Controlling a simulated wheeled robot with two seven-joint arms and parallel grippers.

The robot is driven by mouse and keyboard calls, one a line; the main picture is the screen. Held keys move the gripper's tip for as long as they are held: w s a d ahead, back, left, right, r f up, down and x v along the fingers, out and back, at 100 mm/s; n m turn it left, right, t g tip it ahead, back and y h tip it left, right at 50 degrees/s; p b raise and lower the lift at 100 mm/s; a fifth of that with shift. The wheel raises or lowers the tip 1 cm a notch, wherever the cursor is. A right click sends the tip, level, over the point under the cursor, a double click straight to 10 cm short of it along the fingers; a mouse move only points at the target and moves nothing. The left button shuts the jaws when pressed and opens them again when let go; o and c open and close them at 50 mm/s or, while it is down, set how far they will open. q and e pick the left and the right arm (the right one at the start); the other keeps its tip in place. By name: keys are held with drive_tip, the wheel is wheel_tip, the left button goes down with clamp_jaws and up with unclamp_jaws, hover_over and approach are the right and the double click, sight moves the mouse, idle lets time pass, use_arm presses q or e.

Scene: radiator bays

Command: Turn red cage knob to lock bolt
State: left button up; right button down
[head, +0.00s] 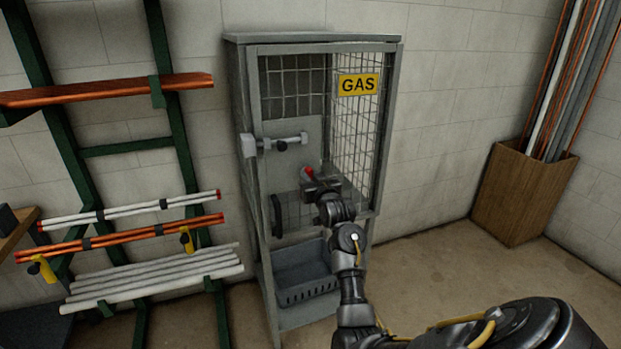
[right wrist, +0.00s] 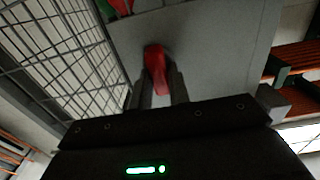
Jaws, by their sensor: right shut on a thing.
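The grey gas cage (head: 315,130) stands against the wall with mesh panels and a yellow GAS sign (head: 359,84). The red knob (head: 308,172) shows on the cage front at my right gripper (head: 312,184). In the right wrist view the red knob (right wrist: 157,70) sits between the two dark fingers of my right gripper (right wrist: 157,90), which is shut on it. A pale bolt (head: 280,142) with a dark handle lies level across the upper door plate, its left end at a light block (head: 248,145). The gripper hides part of the knob's mount. My left gripper is not in view.
A dark door handle (head: 277,215) is left of the knob. A grey basket (head: 304,272) sits low in the cage. A green rack (head: 170,110) with pipes stands left. A wooden bin (head: 523,194) with long pipes stands right. The floor (head: 440,265) between is clear.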

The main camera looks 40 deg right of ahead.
drive_tip(key=shift+d+r+m+p, duration=0.1)
drive_tip(key=shift+r+m+p, duration=0.1)
drive_tip(key=shift+m+p, duration=1.2)
drive_tip(key=m+p, duration=0.3)
drive_tip(key=m, duration=0.2)
drive_tip(key=shift+d+f+m, duration=0.1)
drive_tip(key=shift+m, duration=0.2)
drive_tip(key=shift+s+d+f+m+p, duration=0.15)
drive_tip(key=shift+m+p, duration=1.15)
drive_tip(key=shift+m, duration=1.05)
drive_tip(key=shift+w+a+f+m+p, duration=0.1)
drive_tip(key=shift+m+p, duration=1.2)
drive_tip(key=shift+m, duration=1.05)
drive_tip(key=c, duration=1.3)
unclamp_jaws()
drive_tip(key=shift+f, duration=0.1)
